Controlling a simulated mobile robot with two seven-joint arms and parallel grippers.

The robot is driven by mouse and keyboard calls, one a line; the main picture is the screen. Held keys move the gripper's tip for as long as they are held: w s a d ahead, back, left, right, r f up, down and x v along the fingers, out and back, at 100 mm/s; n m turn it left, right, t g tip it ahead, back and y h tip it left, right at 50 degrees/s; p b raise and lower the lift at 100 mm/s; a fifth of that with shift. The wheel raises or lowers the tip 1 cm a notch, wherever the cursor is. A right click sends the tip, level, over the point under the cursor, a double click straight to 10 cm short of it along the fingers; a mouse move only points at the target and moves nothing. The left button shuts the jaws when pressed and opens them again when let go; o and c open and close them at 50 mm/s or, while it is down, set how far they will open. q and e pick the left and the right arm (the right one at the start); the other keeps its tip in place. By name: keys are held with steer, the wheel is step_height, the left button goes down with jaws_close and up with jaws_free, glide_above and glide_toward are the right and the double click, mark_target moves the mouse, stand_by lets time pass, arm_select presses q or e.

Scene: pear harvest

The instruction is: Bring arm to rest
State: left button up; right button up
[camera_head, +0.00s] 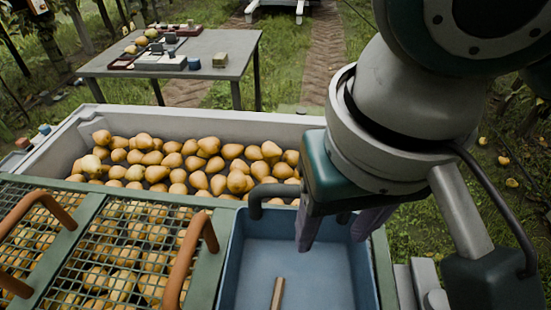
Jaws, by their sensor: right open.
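My right arm comes in from the upper right. My right gripper (338,236) is open and points down over the blue tray (300,262), with its purple-grey fingers apart and nothing visible between them. A brown stick-like piece (277,294) lies in the tray near the lower edge of the view. The palm and arm hide part of the tray's far side. My left gripper is not in view.
Many pears (205,161) lie in a large grey bin (200,118) behind the tray. Mesh lids (117,240) with orange handles (190,255) cover more pears at left. A grey table (212,45) with items stands farther back. Grass lies right, with several fallen pears.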

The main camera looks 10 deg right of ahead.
steer(key=shift+s+a+r, duration=0.1)
steer(key=shift+r, duration=0.1)
steer(key=s+a+r+n+y+p, duration=0.2)
steer(key=s+a+r+y+p, duration=0.1)
steer(key=s+a+r+p, duration=0.15)
steer(key=s+d+r+t+h+p, duration=0.1)
steer(key=s+d+r+p, duration=0.2)
steer(key=d, duration=0.4)
steer(key=s+d+r+t+h+p, duration=0.1)
steer(key=s+d+r+h+p, duration=0.15)
steer(key=d+p, duration=0.35)
step_height(320, 180, up, 35)
steer(key=d+p, duration=0.1)
steer(key=p, duration=3.3)
steer(key=shift+s+y, duration=0.2)
steer(key=shift+y, duration=0.15)
steer(key=shift+f, duration=0.1)
